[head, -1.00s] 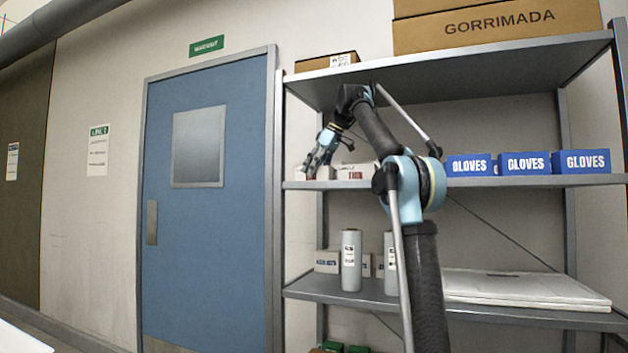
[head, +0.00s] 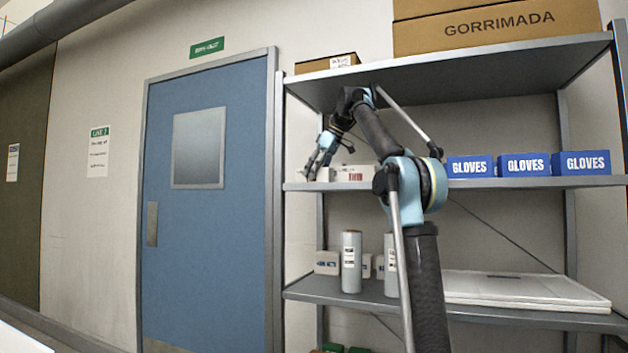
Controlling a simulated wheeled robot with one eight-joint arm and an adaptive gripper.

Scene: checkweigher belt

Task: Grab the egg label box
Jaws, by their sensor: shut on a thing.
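A small white box (head: 325,175) is at the left end of the middle shelf; its print is too small to read, so I cannot tell from lettering that it is the egg label box. My gripper (head: 317,168) reaches down to it from above, its fingers closed on it and hiding its left part. I cannot tell whether the box touches the shelf. A second pale box (head: 355,173) with reddish print stands just to its right, partly behind my arm.
The metal shelf (head: 500,182) holds several blue GLOVES boxes (head: 524,164) on the right. Another shelf board is close above my arm. Wrap rolls (head: 351,262) and small boxes stand on the shelf below. A blue door (head: 185,235) is to the left.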

